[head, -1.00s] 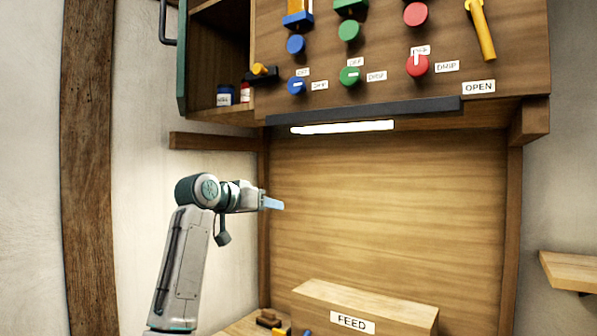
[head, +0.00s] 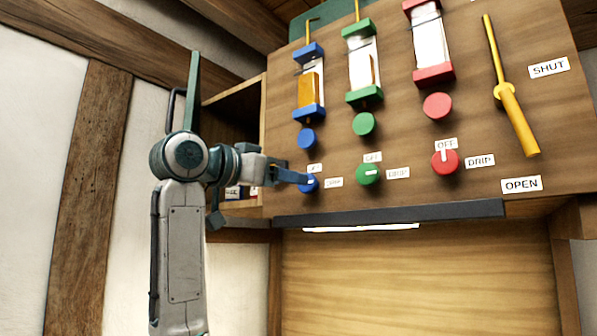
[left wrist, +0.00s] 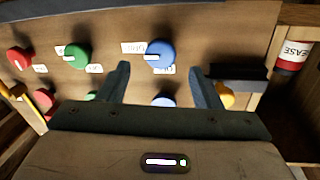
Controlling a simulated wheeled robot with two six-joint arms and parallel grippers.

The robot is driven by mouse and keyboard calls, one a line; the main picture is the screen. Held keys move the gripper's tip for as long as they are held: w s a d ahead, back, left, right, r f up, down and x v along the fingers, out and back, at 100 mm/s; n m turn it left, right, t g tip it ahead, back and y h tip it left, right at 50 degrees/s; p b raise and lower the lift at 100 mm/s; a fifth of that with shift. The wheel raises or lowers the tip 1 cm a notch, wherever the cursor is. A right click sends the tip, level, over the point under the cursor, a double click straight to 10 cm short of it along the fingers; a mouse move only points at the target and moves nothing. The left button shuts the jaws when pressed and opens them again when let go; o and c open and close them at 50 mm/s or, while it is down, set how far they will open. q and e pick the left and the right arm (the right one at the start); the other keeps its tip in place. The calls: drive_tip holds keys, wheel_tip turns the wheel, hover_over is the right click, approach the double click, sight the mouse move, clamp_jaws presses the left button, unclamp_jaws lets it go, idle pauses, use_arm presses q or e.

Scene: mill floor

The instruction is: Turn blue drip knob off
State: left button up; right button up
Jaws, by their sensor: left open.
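The blue drip knob (head: 311,184) is the lower blue knob on the wooden panel, at the left in the head view. Its white mark lies sideways, toward the DRIP label (head: 334,182); the OFF label (head: 314,168) is above it. In the left wrist view, which is upside down, the blue drip knob (left wrist: 161,54) shows between the fingertips, its mark toward DRIP. My left gripper (head: 298,178) is open, with its tips close by the knob. I cannot tell whether they touch it. My left gripper (left wrist: 158,72) has one finger on each side in the wrist view. My right gripper is not in view.
The green drip knob (head: 368,174) and red drip knob (head: 445,161) are to the right. A blue upper knob (head: 306,138) sits just above the blue drip knob. A yellow lever (head: 517,120) hangs at the right. A dark ledge (head: 390,213) runs below the panel.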

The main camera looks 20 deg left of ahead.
sight(310, 184)
use_arm(q)
drive_tip(key=p+x, duration=0.1)
drive_tip(key=x, duration=0.3)
drive_tip(key=shift+w+d, duration=0.1)
drive_tip(key=shift+w, duration=0.1)
drive_tip(key=shift+c, duration=0.5)
drive_tip(key=c, duration=0.9)
